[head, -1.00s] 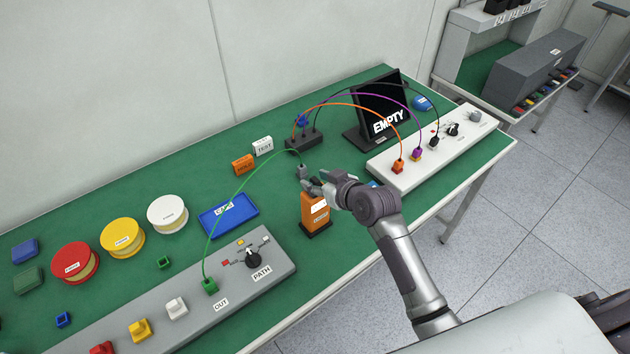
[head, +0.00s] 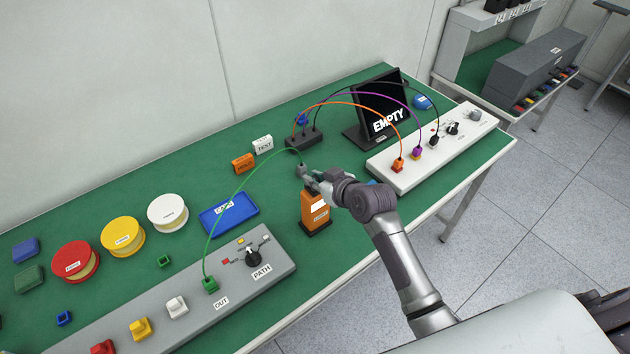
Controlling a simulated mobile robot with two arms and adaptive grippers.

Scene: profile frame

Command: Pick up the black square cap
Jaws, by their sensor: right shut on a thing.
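My right gripper (head: 306,174) is over the green bench, just beyond the orange box. No other loose black square cap shows on the bench. My left gripper is not in view.
The orange box (head: 314,208) stands right below my right gripper. A green cable (head: 237,182) arches left of it to the grey panel (head: 190,318). A black socket block (head: 304,140) lies behind, and the white panel (head: 400,182) to the right.

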